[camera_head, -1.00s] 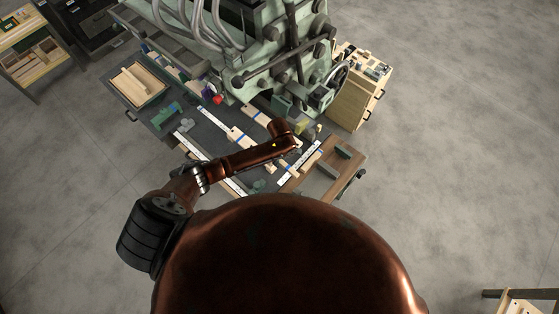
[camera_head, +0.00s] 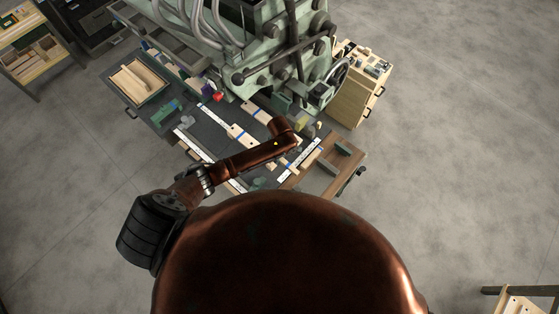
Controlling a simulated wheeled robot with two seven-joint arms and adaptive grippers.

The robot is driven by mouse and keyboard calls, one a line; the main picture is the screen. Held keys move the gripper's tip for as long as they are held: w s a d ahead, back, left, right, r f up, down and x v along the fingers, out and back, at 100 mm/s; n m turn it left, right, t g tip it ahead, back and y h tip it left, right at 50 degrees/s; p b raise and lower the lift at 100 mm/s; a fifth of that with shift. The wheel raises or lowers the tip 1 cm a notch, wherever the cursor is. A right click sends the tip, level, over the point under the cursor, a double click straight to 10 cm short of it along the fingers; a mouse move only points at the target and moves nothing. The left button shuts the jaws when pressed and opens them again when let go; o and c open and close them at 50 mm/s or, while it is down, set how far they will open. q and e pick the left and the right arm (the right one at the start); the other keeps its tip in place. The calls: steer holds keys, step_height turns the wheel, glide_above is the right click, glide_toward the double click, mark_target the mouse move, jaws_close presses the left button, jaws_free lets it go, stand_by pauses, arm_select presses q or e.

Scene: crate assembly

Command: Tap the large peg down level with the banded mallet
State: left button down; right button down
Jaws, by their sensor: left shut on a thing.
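My left arm reaches in from the left over the bench, and its bronze forearm bends down near the bench's right half. My left gripper (camera_head: 307,131) shows only as a small grey shape beyond that bend. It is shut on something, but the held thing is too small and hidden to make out. I cannot pick out the banded mallet or the large peg for certain. Pale wooden slats (camera_head: 243,135) with blue marks lie on the dark bench top, left of the gripper. My right gripper is not in view.
A large green machine (camera_head: 270,60) stands behind the bench. A tray (camera_head: 154,96) with pale wood sits at the bench's left. A wooden drawer cabinet (camera_head: 350,99) stands right of the machine.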

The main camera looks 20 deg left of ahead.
arm_select(q)
steer(key=shift+r, duration=0.15)
steer(key=shift+r, duration=2.05)
